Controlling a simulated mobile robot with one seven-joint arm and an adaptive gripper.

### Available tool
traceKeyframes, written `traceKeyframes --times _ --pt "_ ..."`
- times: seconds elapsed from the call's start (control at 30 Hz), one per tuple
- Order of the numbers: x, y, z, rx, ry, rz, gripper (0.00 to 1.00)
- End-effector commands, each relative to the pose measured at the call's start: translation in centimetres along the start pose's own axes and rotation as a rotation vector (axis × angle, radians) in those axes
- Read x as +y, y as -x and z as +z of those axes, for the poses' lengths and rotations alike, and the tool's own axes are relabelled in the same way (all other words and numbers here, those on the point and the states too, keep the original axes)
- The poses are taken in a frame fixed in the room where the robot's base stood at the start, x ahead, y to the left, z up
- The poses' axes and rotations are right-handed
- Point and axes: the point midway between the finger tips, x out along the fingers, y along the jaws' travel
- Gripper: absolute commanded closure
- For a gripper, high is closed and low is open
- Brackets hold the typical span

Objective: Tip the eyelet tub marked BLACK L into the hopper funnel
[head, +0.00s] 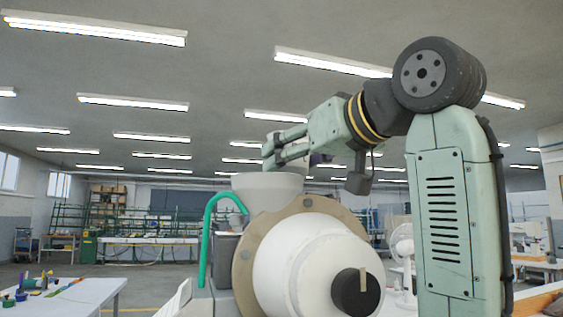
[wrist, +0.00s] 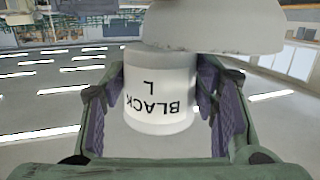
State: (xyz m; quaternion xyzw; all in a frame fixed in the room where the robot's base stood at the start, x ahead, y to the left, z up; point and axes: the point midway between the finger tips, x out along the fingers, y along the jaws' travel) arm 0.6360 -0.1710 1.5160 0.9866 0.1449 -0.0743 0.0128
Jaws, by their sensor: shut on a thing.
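The white tub marked BLACK L (wrist: 158,92) is between the purple-padded fingers of my gripper (wrist: 160,110), which is shut on it. Its lettering is upside down in the wrist view, where the room is also inverted, so the tub looks roughly upright. In the head view my gripper (head: 285,146) reaches left, above the pale hopper funnel (head: 268,188). The tub is mostly hidden there. A pale rounded shape, likely the funnel (wrist: 215,28), shows beside the tub's base in the wrist view. I cannot see the tub's contents.
The press's white drum with a black knob (head: 358,292) and tan flange stands below my arm. A green curved tube (head: 208,235) rises left of the funnel. A table with coloured items (head: 75,295) is at lower left. Space above the funnel's left is clear.

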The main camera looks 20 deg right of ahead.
Motion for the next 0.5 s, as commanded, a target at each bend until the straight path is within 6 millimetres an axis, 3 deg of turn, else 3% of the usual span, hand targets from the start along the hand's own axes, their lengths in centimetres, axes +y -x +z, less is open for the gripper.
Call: traceKeyframes --times 0.23,0.5 --pt "0.4 0.2 -0.5 -0.001 0.141 0.026 0.76" --pt "1.4 0.3 -1.5 -0.002 0.581 0.094 0.76"
